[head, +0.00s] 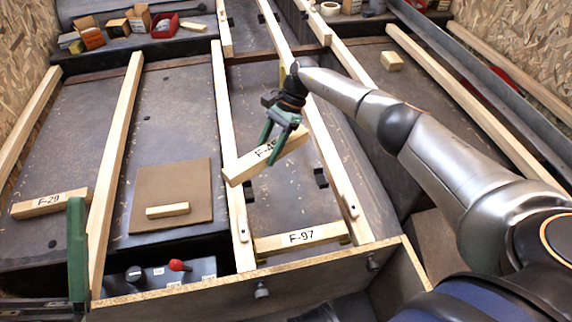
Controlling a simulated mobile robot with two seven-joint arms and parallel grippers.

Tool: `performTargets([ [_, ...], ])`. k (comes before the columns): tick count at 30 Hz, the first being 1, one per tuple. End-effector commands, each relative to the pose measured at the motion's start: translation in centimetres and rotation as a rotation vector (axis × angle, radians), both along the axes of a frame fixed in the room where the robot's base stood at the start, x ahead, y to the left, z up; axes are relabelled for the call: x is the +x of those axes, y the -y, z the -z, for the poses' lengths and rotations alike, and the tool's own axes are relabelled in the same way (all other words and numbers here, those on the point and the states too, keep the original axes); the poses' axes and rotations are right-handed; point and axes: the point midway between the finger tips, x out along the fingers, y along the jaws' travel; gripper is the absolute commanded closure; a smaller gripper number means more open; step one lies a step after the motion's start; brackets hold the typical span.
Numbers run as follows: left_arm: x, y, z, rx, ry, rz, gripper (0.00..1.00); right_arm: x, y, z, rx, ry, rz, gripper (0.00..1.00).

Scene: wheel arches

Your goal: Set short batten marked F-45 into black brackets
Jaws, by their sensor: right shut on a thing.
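The short batten marked F-45 (243,167) is pale wood, held tilted, its left end nearer me and over the left middle rail. My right gripper (275,147) is shut on it near its middle and partly covers the marking. A black bracket (320,177) sits on the inner side of the right middle rail. Another black bracket (248,193) sits opposite on the left middle rail. The batten appears above and beyond this pair, apart from both. A green finger of my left gripper (77,250) shows at the lower left; its opening cannot be judged.
Batten F-97 (302,237) spans the middle rails near the front board (200,290). Batten F-29 (50,203) lies at left. A small wood piece (167,211) lies on a brown board (150,180). Boxes and a red bin (165,27) stand at the back. Long rails divide the floor.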

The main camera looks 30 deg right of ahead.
Motion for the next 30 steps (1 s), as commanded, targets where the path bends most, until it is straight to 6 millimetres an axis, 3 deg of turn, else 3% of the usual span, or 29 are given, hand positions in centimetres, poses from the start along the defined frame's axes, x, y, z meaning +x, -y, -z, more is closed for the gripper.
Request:
performTargets([
  [1,0.0,0.1,0.7,-0.003,-0.005,0.006,0.16,0.3,1.2,2.3,0.002,-0.005,0.108,1.00],
  [6,0.1,0.1,1.5,-0.007,-0.019,0.015,0.16,1.0,4.3,6.6,0.000,-0.001,0.374,1.00],
  [12,0.1,0.2,1.9,-0.003,-0.020,0.020,0.16,1.1,5.5,8.4,0.001,0.002,0.476,1.00],
  [30,0.2,0.7,6.1,0.025,-0.026,0.006,0.16,1.1,5.5,13.9,0.001,0.000,0.476,1.00],
])
